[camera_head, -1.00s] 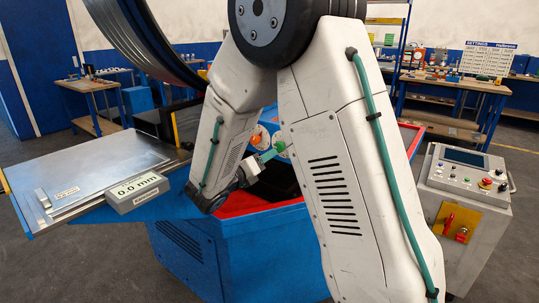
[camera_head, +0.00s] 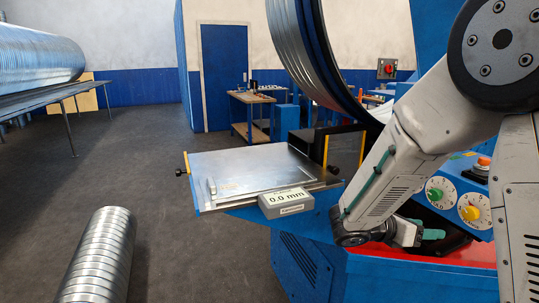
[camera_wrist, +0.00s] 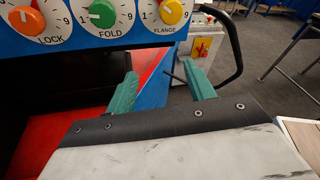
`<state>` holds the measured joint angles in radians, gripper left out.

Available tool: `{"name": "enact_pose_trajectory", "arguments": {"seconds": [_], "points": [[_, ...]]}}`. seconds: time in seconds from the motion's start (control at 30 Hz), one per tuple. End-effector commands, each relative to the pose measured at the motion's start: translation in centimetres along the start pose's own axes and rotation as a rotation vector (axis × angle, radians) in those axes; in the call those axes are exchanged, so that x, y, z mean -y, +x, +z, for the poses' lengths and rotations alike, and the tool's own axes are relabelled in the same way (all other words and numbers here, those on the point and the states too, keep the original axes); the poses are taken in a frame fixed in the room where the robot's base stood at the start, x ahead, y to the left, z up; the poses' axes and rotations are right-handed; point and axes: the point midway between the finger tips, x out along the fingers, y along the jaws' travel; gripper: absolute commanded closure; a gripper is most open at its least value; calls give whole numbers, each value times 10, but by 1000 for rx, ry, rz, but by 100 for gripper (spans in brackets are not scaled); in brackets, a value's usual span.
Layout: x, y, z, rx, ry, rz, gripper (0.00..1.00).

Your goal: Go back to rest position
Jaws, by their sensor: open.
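My gripper (camera_wrist: 163,84) shows in the wrist view with its two green fingers apart and nothing between them. In the head view it (camera_head: 432,235) is small, low in front of the blue machine and below its dial panel, partly hidden by my arm. The wrist view shows the dial panel above and left of the fingers, with an orange LOCK dial (camera_wrist: 25,18), a green FOLD dial (camera_wrist: 102,13) and a yellow FLANGE dial (camera_wrist: 171,11). The fingers are apart from the dials. My arm is bent down over the machine's right side in the head view.
A metal plate table (camera_head: 240,172) with a grey "0.0 mm" display (camera_head: 286,203) juts out left of my arm. A large ribbed ring (camera_head: 300,45) stands behind it. A spiral duct (camera_head: 98,260) lies on the floor at left. Open floor lies between.

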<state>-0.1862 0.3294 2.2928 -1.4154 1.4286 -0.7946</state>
Motion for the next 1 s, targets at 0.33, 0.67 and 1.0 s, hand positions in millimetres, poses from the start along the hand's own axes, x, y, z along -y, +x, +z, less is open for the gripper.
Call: {"name": "enact_pose_trajectory", "arguments": {"seconds": [0.33, 0.67, 1.0], "points": [[135, -43, -33, -515, 807, -449, 46], [206, -125, -44, -963, 1414, -884, 46], [243, -163, -25, -1253, 1655, -969, 46]]}}
